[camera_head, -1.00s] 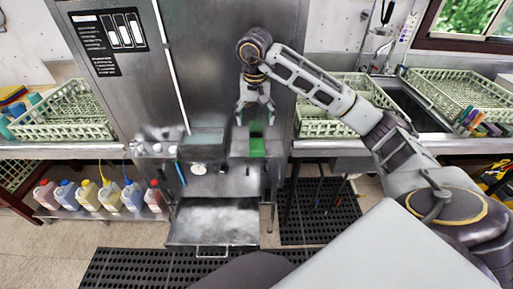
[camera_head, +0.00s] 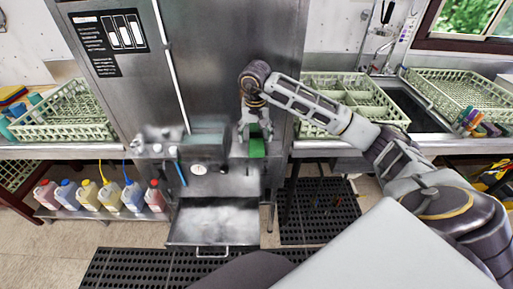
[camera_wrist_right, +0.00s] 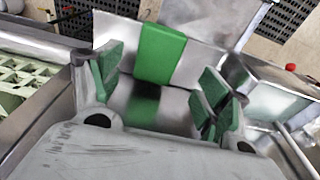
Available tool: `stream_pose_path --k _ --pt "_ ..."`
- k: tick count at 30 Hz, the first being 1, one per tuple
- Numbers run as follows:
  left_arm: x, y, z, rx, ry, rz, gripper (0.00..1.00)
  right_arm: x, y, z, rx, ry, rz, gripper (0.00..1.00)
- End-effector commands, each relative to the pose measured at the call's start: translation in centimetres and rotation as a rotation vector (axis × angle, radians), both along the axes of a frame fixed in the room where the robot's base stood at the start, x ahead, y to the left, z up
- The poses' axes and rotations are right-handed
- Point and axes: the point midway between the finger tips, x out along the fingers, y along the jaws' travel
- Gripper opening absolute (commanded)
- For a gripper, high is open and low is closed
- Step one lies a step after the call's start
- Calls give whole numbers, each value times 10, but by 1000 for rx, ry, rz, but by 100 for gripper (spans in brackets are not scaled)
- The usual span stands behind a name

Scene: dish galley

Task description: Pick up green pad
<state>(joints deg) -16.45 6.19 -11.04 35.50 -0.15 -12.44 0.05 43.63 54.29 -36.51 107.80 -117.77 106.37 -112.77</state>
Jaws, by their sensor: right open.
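The green pad (camera_head: 257,148) rests on a small metal ledge at the front of the steel machine. My right gripper (camera_head: 256,133) points down just above the pad. Its jaws are open, and the fingers (camera_wrist_right: 163,88), with green inner faces, stand apart on either side of the pad's line. My left gripper is not in view.
A large steel machine (camera_head: 215,60) stands directly behind, with an open metal drawer (camera_head: 214,222) below. Dish racks stand on the left counter (camera_head: 65,112) and right counter (camera_head: 345,100). Several coloured jugs (camera_head: 88,195) sit on a low shelf. Black mats (camera_head: 318,212) cover floor areas.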

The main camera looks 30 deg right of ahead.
Motion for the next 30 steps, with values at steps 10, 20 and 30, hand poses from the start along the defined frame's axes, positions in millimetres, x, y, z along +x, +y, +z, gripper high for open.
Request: stream_pose_path --k 10,20,30 --pt "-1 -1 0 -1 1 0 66 1 0 -6 0 -1 0 77" --pt "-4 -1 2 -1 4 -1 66 0 -1 -11 0 1 0 77" --pt "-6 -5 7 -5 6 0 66 0 -4 -32 1 2 0 77"
